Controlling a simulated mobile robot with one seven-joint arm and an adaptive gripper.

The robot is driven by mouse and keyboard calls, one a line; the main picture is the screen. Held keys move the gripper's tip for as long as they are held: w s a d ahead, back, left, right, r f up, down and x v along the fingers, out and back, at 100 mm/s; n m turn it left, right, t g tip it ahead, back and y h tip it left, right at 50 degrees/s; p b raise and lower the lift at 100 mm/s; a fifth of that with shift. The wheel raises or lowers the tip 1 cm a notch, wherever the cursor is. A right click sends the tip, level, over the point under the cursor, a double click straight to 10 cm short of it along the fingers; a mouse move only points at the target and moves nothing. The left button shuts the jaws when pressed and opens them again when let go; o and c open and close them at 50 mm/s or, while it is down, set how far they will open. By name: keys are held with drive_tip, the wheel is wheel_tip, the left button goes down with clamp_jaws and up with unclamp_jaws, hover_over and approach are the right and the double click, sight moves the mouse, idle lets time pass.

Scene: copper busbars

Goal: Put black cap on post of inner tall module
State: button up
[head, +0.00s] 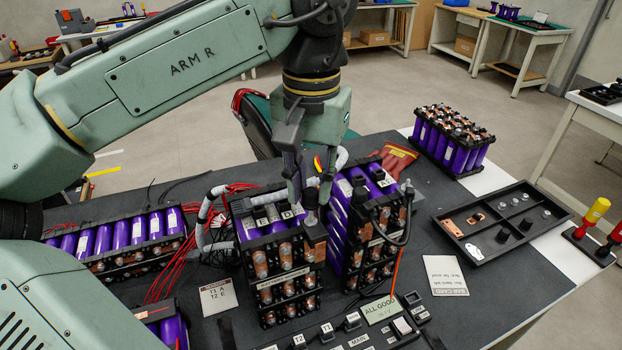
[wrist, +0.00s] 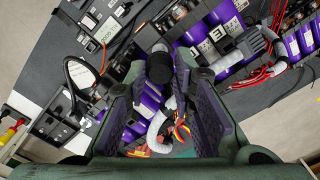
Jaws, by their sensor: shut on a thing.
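My gripper (head: 302,195) points down over the near end of the gap between the two tall purple modules. It is shut on a small dark thing, which looks like the black cap (wrist: 160,68) between the fingertips in the wrist view. The left tall module (head: 285,258) has copper terminals on its front and lettered labels on top. The right tall module (head: 368,225) stands close beside it, with a black clamp and cable at its front. I cannot tell which post lies under the cap, since the fingers hide it. Whether the cap touches anything is unclear.
A black tray (head: 478,250) with black caps, washers and a copper bar lies at the right. A long low module (head: 118,243) with red wires is at the left. Grey cable loops (head: 208,215) rise beside the left tall module. A panel (head: 350,335) fills the front.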

sight(311, 191)
drive_tip(key=shift+f+b, duration=0.65)
drive_tip(key=shift+f, duration=0.95)
drive_tip(key=shift+f, duration=0.2)
drive_tip(key=o, duration=1)
drive_tip(key=shift+r, duration=0.1)
drive_tip(key=shift+r+p, duration=0.7)
drive_tip(key=shift+r, duration=2.2)
